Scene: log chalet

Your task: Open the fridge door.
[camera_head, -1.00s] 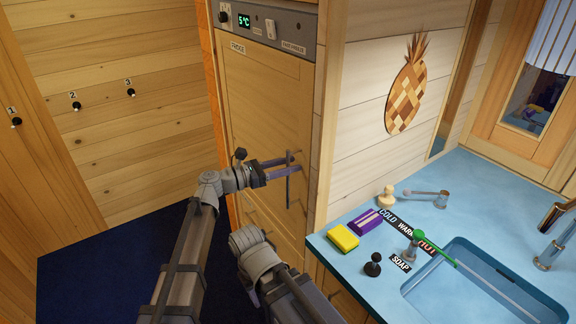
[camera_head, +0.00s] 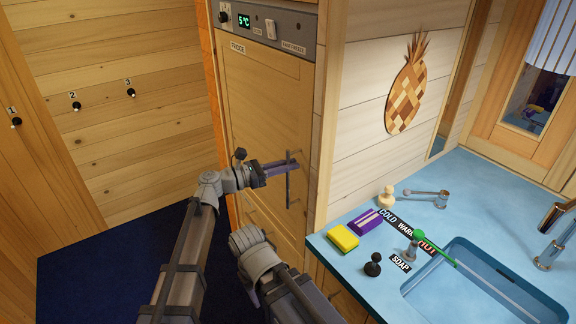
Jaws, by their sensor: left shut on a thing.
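The fridge door (camera_head: 262,105) is a wooden panel below a grey control strip with a FRIDGE label, and it looks closed. Its dark vertical bar handle (camera_head: 289,186) is on the right side of the door. My left gripper (camera_head: 288,166) reaches in from the left and is shut on the upper part of the handle. The lower part of the handle shows below the fingers. My right arm (camera_head: 270,268) comes in from the bottom, and its gripper cannot be made out.
A blue counter (camera_head: 470,185) with a sink (camera_head: 490,290) stands at the right. A yellow sponge (camera_head: 343,238), a purple box (camera_head: 366,221) and a dark knob (camera_head: 373,264) sit near its left edge. Dark blue floor (camera_head: 110,265) is clear at the left.

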